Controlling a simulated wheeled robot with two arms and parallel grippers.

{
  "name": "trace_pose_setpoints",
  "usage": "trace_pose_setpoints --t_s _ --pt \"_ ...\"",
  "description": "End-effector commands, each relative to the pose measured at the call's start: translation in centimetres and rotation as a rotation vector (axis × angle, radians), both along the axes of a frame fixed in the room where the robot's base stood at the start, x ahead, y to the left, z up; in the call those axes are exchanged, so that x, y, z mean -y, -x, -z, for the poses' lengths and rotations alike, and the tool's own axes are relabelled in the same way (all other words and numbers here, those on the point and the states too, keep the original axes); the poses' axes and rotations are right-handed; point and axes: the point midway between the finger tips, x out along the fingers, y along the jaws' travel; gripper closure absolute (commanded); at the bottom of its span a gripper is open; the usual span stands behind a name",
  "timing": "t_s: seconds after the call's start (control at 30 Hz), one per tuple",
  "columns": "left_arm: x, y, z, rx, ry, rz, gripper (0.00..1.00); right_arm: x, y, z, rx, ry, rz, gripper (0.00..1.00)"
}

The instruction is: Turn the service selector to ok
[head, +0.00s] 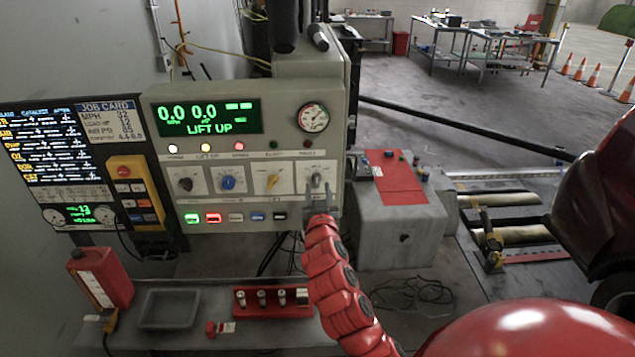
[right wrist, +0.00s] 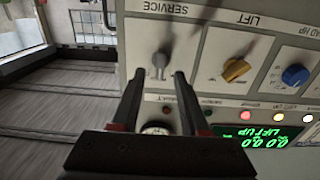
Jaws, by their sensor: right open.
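The control panel (head: 165,97) stands in the middle left of the head view. Its service selector (head: 316,179) is the small grey knob at the right end of the knob row. In the right wrist view, the service selector (right wrist: 161,60) sits under the label SERVICE, in a turned picture. I cannot read its setting. My right gripper (head: 320,196) is in front of the knob, partly covering its plate. Its two dark fingers (right wrist: 159,76) are apart, with the knob just beyond and between their tips. Contact cannot be made out. My left gripper is not in view.
The yellow lift knob (head: 272,183) and blue knob (head: 228,183) are left of the service knob. Several buttons (head: 236,217) run below. The display (head: 207,117) reads LIFT UP. A grey box with a red top (head: 397,190) stands right. A bench (head: 190,338) is below.

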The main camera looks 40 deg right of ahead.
Motion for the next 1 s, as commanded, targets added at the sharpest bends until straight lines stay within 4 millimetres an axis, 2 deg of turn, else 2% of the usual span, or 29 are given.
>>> trace_pose_setpoints --t_s 0.23,0.57,0.6,0.67,0.83,1.0 --pt "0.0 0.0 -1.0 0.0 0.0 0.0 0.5 1.2 -1.9 -0.2 0.002 0.0 0.0 0.55" --pt "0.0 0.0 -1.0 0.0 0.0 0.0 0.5 1.3 -2.2 0.0 0.002 0.0 -0.001 0.55" --pt "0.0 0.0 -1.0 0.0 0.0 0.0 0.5 1.3 -2.2 0.0 0.002 0.0 -0.001 0.57" --pt "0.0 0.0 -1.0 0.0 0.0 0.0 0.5 1.3 -2.2 0.0 0.002 0.0 -0.001 0.68" --pt "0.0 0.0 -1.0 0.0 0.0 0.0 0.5 1.3 -2.2 0.0 0.002 0.0 -0.001 0.98" --pt "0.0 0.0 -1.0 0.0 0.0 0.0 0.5 1.3 -2.2 0.0 0.002 0.0 -0.001 1.0"
